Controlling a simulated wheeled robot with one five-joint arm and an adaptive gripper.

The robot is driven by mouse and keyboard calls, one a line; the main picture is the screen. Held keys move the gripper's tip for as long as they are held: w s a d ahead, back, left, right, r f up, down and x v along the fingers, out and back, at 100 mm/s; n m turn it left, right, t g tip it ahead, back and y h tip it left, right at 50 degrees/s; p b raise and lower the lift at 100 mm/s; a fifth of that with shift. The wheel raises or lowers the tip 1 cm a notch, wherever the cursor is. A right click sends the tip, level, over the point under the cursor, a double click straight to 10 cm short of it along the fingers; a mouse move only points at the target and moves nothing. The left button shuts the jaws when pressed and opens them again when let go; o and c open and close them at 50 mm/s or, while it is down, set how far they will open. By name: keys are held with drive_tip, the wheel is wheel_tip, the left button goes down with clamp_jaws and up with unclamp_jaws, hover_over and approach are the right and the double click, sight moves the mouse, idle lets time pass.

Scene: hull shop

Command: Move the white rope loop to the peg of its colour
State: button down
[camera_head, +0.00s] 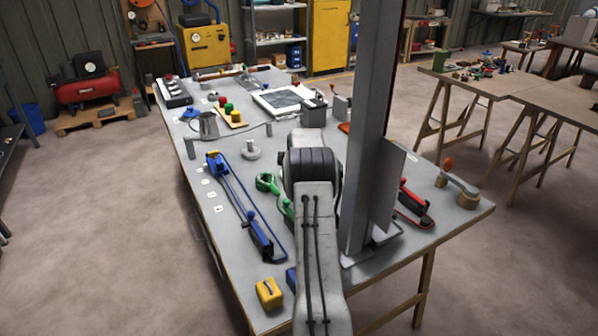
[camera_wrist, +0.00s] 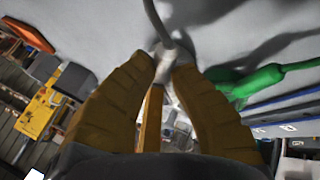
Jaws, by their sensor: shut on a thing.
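In the wrist view, the two brown fingers of my gripper (camera_wrist: 168,62) are closed on a pale grey-white cord-like piece, which I take to be the white rope loop (camera_wrist: 156,22). Part of it runs up out of the picture from between the fingertips; the rest is hidden by the fingers. In the head view my arm hides the gripper and the held piece. A green object (camera_wrist: 258,82) lies to the right of the fingertips. It appears to be the green looped piece (camera_head: 268,182) left of my arm in the head view. I cannot pick out a white peg.
A long blue tool (camera_head: 238,200) lies along the left of the grey table. A red tool (camera_head: 414,203) and a grey handle (camera_head: 458,184) are at the right.

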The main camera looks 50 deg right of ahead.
drive_tip(key=shift+a+f+b, duration=0.1)
drive_tip(key=shift+f+b, duration=1.2)
idle(1.8)
idle(0.3)
drive_tip(key=c, duration=0.7)
unclamp_jaws()
drive_tip(key=shift+r, duration=0.2)
drive_tip(key=shift+r+p, duration=2.75)
drive_tip(key=shift+r, duration=1.05)
